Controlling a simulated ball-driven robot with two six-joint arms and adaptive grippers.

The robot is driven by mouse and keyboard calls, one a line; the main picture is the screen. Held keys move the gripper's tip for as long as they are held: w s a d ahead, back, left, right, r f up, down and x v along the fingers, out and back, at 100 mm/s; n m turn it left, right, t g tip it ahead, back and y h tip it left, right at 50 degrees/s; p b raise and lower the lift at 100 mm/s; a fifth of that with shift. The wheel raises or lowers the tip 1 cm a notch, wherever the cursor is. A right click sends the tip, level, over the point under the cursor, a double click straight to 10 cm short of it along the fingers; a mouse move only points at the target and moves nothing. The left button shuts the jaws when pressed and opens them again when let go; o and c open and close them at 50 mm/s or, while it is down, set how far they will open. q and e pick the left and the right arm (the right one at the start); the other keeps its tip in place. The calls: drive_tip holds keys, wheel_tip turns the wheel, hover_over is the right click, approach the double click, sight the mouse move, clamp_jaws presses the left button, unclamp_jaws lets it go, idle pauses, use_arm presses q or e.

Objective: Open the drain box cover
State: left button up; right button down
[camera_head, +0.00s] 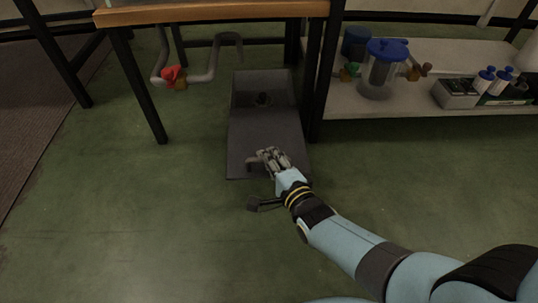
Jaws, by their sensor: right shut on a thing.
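The drain box (241,92) is a dark grey, long box on the green floor, partly beneath the wooden-topped table. A small black fitting (262,99) shows on its far part. The flat grey cover (262,128) is at its near part, with a small handle (252,162) by the near edge. My right gripper (270,160) reaches in from the lower right and is shut on the handle; the fingers hide part of it. I cannot tell whether the cover is lifted at all. My left gripper is not in view.
A table (210,12) with dark legs stands over the box's far end. A pipe with a red valve handle (172,74) is at the left. The near floor is clear.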

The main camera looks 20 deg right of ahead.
drive_tip(key=c, duration=1.3)
unclamp_jaws()
drive_tip(key=shift+f, duration=0.15)
drive_tip(key=shift+c, duration=0.2)
drive_tip(key=o, duration=0.8)
drive_tip(key=r, duration=0.9)
drive_tip(key=shift+w, duration=0.2)
drive_tip(key=shift+r, duration=0.6)
drive_tip(key=c, duration=0.8)
drive_tip(key=shift+s+r, duration=0.1)
drive_tip(key=shift+s, duration=0.1)
